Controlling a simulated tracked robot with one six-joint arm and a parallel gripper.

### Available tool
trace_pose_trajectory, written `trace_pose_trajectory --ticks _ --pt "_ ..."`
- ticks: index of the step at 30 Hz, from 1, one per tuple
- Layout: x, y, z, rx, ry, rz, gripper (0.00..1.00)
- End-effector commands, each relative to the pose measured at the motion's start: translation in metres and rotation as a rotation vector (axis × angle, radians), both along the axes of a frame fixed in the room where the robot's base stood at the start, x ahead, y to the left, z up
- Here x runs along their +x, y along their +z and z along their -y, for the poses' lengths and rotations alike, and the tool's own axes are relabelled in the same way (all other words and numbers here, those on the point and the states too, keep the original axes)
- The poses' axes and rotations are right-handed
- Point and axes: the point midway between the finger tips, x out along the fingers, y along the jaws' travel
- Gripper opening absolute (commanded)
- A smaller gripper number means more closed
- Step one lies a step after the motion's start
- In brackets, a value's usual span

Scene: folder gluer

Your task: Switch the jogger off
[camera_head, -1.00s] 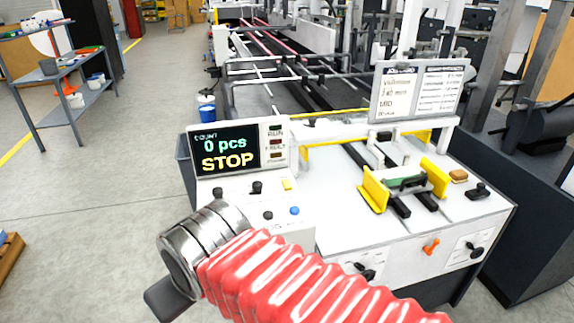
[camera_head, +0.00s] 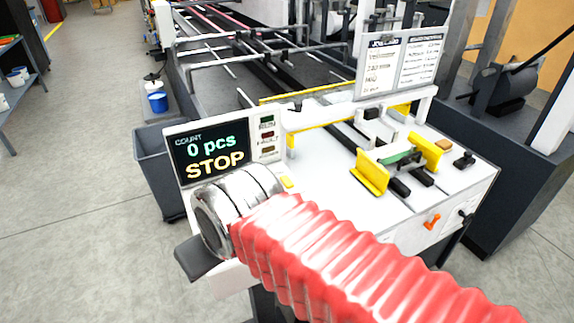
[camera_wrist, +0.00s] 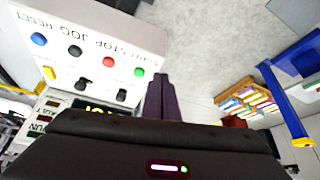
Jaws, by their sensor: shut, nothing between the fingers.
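The machine's control panel (camera_head: 265,178) carries a display (camera_head: 208,152) reading "0 pcs STOP". In the wrist view the panel (camera_wrist: 115,35) is upside down. It shows a blue button (camera_wrist: 38,39), a black button (camera_wrist: 75,50), a red button (camera_wrist: 109,61) and a green button (camera_wrist: 139,72). Two black toggle switches (camera_wrist: 83,85) (camera_wrist: 122,95) and a yellow switch (camera_wrist: 49,73) sit beyond them. I cannot tell which control is the jogger's. My gripper (camera_wrist: 160,80) is shut and empty, beside the panel's green-button end. In the head view my arm hides most controls.
Yellow guides (camera_head: 370,172) stand on the white table right of the panel. An orange lever (camera_head: 432,221) and a black knob (camera_head: 465,213) are on its front. A grey bin (camera_head: 155,170) stands left of the machine. Open floor lies to the left.

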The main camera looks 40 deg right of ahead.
Motion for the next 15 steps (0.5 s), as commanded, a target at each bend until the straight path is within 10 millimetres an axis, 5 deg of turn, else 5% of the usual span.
trace_pose_trajectory --ticks 15 --pt "0.01 0.009 0.01 -0.003 -0.02 -0.013 0.0"
